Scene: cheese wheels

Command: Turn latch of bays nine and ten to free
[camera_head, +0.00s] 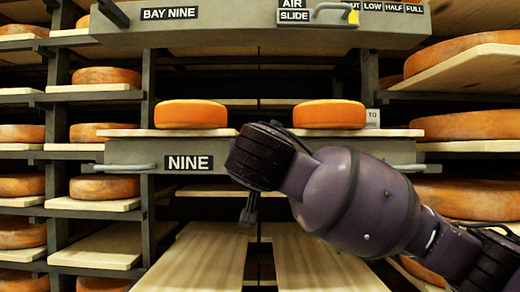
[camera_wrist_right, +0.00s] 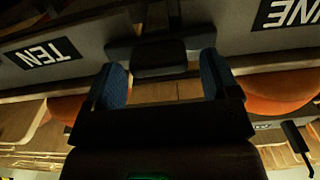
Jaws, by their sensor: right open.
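The shelf beam (camera_head: 145,152) carries a NINE label (camera_head: 188,162) at the left of my right gripper (camera_head: 262,157). The wrist view is upside down and shows a NINE label (camera_wrist_right: 287,13) and a TEN label (camera_wrist_right: 42,52) on the same beam. My right gripper (camera_wrist_right: 162,82) is open, with blue-padded fingers apart. A dark block (camera_wrist_right: 160,52), likely the latch, lies across the beam between the labels, just beyond the fingertips. I cannot tell whether they touch. In the head view, a small dark piece (camera_head: 248,212) hangs below my gripper; its owner is unclear. My left gripper is out of view.
Two orange cheese wheels (camera_head: 190,114) (camera_head: 329,114) stand on boards above the beam. Bare boards (camera_head: 200,260) lie below. Cheese racks stand on both sides.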

